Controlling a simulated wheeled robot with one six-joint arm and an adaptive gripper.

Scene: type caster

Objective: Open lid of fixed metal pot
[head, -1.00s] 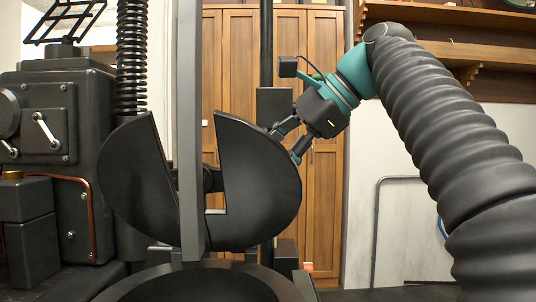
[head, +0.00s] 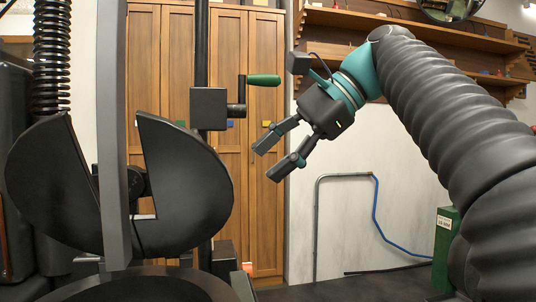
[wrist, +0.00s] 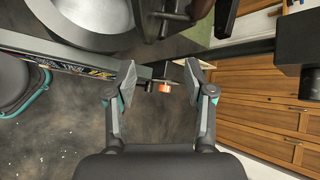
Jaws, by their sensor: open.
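Two dark metal half-disc lid flaps stand raised on a hinge beside a grey upright bar: the left flap (head: 45,190) and the right flap (head: 185,185). Below them the round dark rim of the pot (head: 150,283) shows at the bottom of the head view, cut off by the frame. In the wrist view a round vessel with a pale inside and thick grey rim (wrist: 50,22) is at the top left. My gripper (head: 270,160) is open and empty, right of the right flap with a clear gap. Its spread fingers (wrist: 160,82) show in the wrist view.
A crank with a green handle (head: 263,80) sits on a dark post, behind and left of my gripper. Wooden cabinets (head: 262,215) stand behind. A green box (head: 446,245) is at the right. Open air lies below my gripper.

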